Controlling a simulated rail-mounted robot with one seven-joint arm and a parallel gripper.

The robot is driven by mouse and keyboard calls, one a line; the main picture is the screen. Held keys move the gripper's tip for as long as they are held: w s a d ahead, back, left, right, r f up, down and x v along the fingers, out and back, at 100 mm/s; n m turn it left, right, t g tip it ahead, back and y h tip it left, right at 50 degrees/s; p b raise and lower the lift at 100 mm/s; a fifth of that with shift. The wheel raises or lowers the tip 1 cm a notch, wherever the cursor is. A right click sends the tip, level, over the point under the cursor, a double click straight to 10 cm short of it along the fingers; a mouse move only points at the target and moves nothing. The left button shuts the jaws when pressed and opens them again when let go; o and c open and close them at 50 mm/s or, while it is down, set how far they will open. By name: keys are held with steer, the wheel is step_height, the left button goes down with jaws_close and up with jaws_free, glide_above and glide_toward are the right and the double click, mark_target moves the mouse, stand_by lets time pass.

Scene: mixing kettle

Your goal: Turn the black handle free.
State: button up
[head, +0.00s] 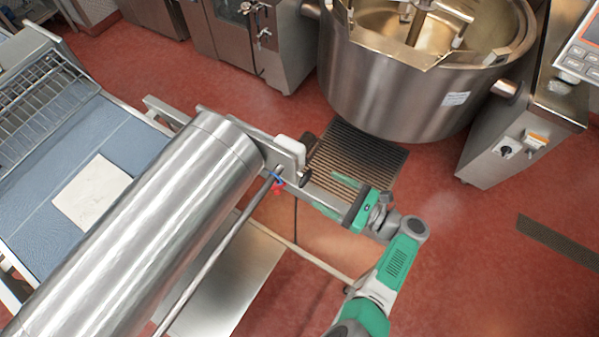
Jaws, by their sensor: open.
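My gripper (324,191) is green and dark grey, with its fingers apart and pointing left. Nothing shows between them. It is near the end of a long steel cylinder. Just left of it, a dark handle-like part (306,177) sits beside a white block at the cylinder's end bracket. Another dark piece (309,141) shows just above it. A black knob (505,151) is on the steel cabinet at the right, far from my gripper. I cannot tell for sure which of these is the black handle, nor whether my gripper touches the bracket.
The large steel mixing kettle (390,90) stands at the top, with a floor grate (358,155) below it. The steel cylinder (150,225) lies across a blue belt table (45,170). A thin rod (215,255) runs alongside. Red floor is open at the lower right.

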mark_target(309, 180)
steer(key=shift+x, duration=3.15)
steer(key=c, duration=1)
steer(key=shift+o, duration=0.2)
steer(key=f+n+b, duration=0.1)
steer(key=n+b, duration=0.1)
steer(key=shift+n, duration=0.3)
steer(key=n+b, duration=0.1)
steer(key=n, duration=0.1)
steer(key=n+b, duration=0.1)
steer(key=shift+f+n, duration=0.25)
steer(key=shift+n, duration=0.15)
steer(key=n+b, duration=0.5)
steer(key=n, duration=0.1)
steer(key=shift+d+f+n, duration=0.1)
steer(key=shift+n, duration=0.3)
steer(key=n+b, duration=0.4)
steer(key=b, duration=0.1)
steer(key=shift+w+n, duration=0.15)
steer(key=shift+n, duration=0.15)
steer(key=o, duration=0.7)
steer(key=shift+r+p, duration=0.35)
steer(key=shift+r, duration=0.25)
steer(key=o, duration=0.3)
